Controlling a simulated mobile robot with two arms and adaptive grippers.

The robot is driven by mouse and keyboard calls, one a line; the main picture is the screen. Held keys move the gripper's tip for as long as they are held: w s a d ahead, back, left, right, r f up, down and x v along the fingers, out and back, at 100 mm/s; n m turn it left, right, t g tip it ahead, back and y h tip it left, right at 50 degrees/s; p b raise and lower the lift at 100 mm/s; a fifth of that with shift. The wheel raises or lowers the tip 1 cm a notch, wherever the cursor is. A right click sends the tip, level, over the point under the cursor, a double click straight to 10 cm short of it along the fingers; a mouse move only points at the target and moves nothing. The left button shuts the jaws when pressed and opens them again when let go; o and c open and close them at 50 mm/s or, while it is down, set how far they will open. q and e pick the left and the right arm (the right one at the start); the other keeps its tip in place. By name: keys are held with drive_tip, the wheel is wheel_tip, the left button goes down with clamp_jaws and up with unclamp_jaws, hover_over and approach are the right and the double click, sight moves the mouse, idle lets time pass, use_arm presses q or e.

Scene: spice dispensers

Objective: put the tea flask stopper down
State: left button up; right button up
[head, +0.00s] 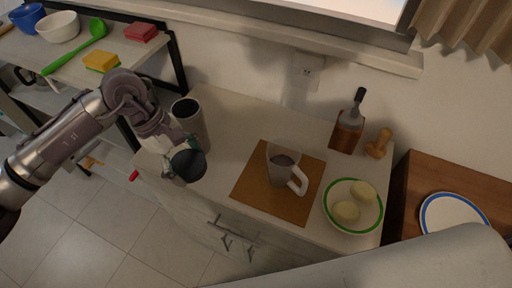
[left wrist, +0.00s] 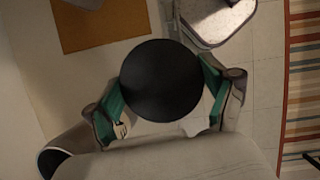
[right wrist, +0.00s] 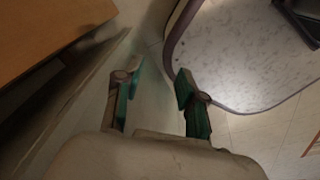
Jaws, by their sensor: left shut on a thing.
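The tea flask stopper, a round black disc (head: 188,164), is held by my left gripper (head: 180,150) over the left end of the counter, near its front edge. In the left wrist view the stopper (left wrist: 160,80) sits between the two green finger pads of the gripper (left wrist: 162,95). The grey tea flask (head: 192,120) stands upright with its dark top open, just behind the gripper. I cannot tell whether the stopper touches the counter. My right gripper (right wrist: 155,85) is open and empty in the right wrist view, away from the counter things.
A brown mat (head: 250,185) with a clear white-handled jug (head: 282,172) lies mid-counter. A green-rimmed bowl (head: 352,226), a bottle in a wooden holder (head: 347,136) and a wooden tool (head: 378,145) are at the right. The counter between flask and mat (head: 228,140) is clear.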

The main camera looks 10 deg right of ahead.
sight(200, 153)
use_arm(q)
drive_tip(key=w+d+n, duration=0.1)
drive_tip(key=w+d+f+n+t, duration=0.1)
drive_tip(key=d+n, duration=0.1)
drive_tip(key=shift+w+d+n+h+b, duration=0.1)
drive_tip(key=shift+d+n+h+b, duration=0.05)
drive_tip(key=shift+n+h+b, duration=0.2)
drive_tip(key=d+f+n, duration=0.1)
drive_tip(key=f, duration=0.1)
drive_tip(key=w+d+f+n+t, duration=0.1)
drive_tip(key=n, duration=0.1)
drive_tip(key=w+d+f+n+t+p, duration=0.1)
drive_tip(key=f, duration=0.1)
drive_tip(key=shift+w+d+f, duration=0.1)
drive_tip(key=shift+d+f, duration=0.2)
drive_tip(key=shift+d, duration=0.05)
wheel_tip(200, 153, down, 4)
drive_tip(key=shift+f+p, duration=0.25)
drive_tip(key=shift+p, duration=0.3)
drive_tip(key=shift+f, duration=0.25)
drive_tip(key=o, duration=0.9)
drive_tip(key=shift+r, duration=0.1)
use_arm(e)
drive_tip(key=shift+r, duration=0.3)
